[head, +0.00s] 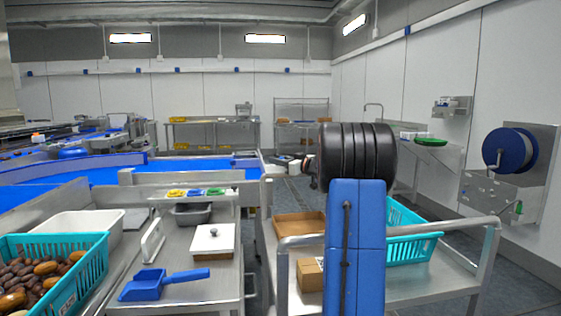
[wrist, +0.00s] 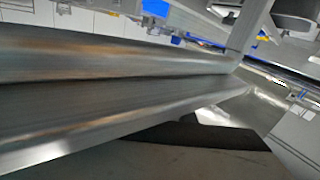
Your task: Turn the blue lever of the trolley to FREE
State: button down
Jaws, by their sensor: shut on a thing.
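The trolley stands at the right in the head view, with a bent metal rail (head: 460,228) around its deck. My blue and black arm stands in front of it and hides its middle. I cannot make out the blue lever in either view. In the wrist view, broad brushed-metal rails (wrist: 100,60) fill the left and middle, very close to the camera. I cannot tell which part of the trolley they belong to. My gripper's jaws do not show clearly in either view.
The trolley bears a teal crate (head: 412,250), a brown tray (head: 298,228) and a cardboard box (head: 309,274). At left is a steel bench with a blue scoop (head: 150,286), a white board (head: 214,240) and a teal crate of dates (head: 92,270). A hose reel (head: 510,149) hangs at right.

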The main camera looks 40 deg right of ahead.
jog(key=shift+s+a+n+g+y, duration=0.1)
jog(key=shift+a+n+g+y, duration=0.25)
jog(key=shift+n+y, duration=0.5)
jog(key=shift+s+a+n+g+y, duration=0.15)
jog(key=shift+a+n+y, duration=0.35)
jog(key=shift+y, duration=0.65)
jog(key=c, duration=1.5)
grip_release()
jog(key=shift+c, duration=0.2)
jog(key=shift+d, duration=0.1)
jog(key=v, duration=1.7)
jog(key=shift+s+d, duration=0.1)
jog(key=shift+f, duration=0.1)
